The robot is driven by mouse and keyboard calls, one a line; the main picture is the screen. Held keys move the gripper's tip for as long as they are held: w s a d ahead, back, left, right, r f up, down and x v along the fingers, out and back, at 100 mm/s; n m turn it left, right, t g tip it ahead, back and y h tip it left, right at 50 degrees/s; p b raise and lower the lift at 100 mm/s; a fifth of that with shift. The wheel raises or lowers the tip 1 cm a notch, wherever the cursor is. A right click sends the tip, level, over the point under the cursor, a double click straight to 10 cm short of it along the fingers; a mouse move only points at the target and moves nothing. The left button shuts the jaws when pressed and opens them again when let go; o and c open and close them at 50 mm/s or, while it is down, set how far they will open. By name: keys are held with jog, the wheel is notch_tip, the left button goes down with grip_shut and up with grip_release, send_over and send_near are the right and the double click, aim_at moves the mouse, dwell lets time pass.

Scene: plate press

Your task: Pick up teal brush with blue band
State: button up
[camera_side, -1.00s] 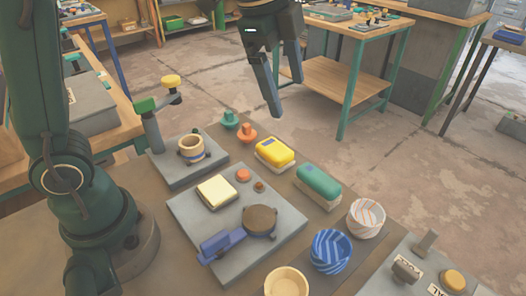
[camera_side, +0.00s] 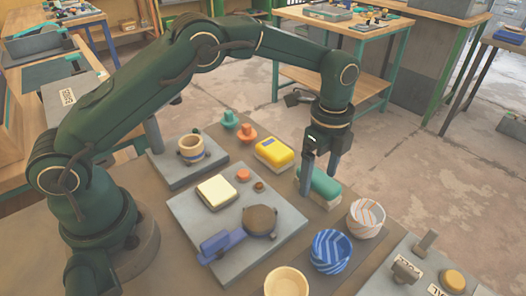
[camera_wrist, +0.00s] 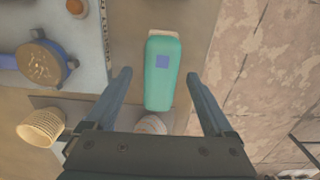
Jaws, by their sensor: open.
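The teal brush (camera_side: 322,186) lies on the brown table, with a pale bristle base under its teal body. In the wrist view the brush (camera_wrist: 162,88) shows a small blue square mark on its top. My gripper (camera_side: 318,182) is open and points down at the brush. In the wrist view my gripper (camera_wrist: 158,75) has one finger on each side of the brush, with a visible gap on both sides. In the side view the near finger partly hides the brush.
A yellow brush (camera_side: 274,152) lies to the left. A striped white bowl (camera_side: 366,218) and a blue bowl (camera_side: 330,251) stand toward the front. A grey press plate (camera_side: 220,222) carries a pale block (camera_side: 216,190) and a blue-handled press (camera_side: 245,228).

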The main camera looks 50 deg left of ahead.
jog(key=shift+f, duration=0.85)
grip_shut()
jog(key=shift+r, duration=0.15)
jog(key=shift+r, duration=0.55)
notch_tip(320, 180, up, 3)
jog(key=shift+a+r, duration=0.1)
jog(key=shift+a, duration=0.05)
jog(key=s+a+r, duration=0.2)
jog(key=a+r, duration=0.4)
jog(key=a, duration=0.5)
jog(key=shift+r, duration=0.25)
jog(key=shift+a, duration=0.1)
